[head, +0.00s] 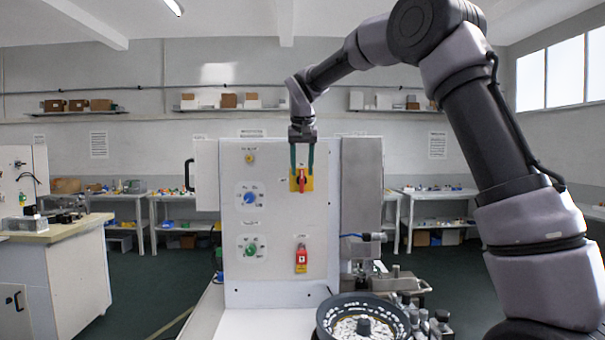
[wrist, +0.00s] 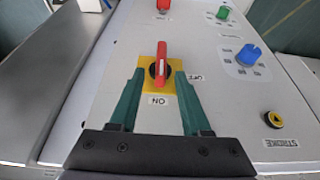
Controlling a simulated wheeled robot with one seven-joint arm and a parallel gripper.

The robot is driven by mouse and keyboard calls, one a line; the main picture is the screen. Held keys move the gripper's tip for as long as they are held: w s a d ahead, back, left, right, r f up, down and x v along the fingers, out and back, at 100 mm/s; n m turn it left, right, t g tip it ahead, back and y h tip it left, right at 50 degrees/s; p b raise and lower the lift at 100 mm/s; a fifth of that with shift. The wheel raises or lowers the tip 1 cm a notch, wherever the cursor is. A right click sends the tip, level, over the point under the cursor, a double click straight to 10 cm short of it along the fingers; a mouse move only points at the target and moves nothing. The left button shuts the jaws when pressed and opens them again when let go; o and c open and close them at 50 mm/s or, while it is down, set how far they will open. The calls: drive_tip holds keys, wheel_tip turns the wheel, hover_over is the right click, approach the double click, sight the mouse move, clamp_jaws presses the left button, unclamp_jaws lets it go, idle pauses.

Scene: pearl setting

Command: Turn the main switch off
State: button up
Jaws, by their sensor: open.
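The main switch is a red handle (head: 301,183) on a yellow square plate, at the upper right of the pale panel front. In the wrist view the red handle (wrist: 162,58) stands lengthwise, in line with the ON label (wrist: 158,100). The OFF label (wrist: 197,78) is to the right of the plate there. My gripper (head: 302,172) is open, pointing down at the plate from above in the head view. In the wrist view its green fingertips (wrist: 158,73) lie on either side of the handle; I cannot tell whether they touch it.
The panel also carries a blue knob (head: 250,198), a green knob (head: 251,249), a yellow button (head: 250,158) and a red switch (head: 301,258) below the main switch. A round bowl feeder (head: 362,318) stands in front at the right. A grey metal column (head: 361,190) adjoins the panel.

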drive_tip(key=shift+x, duration=1)
drive_tip(key=shift+c, duration=0.3)
clamp_jaws()
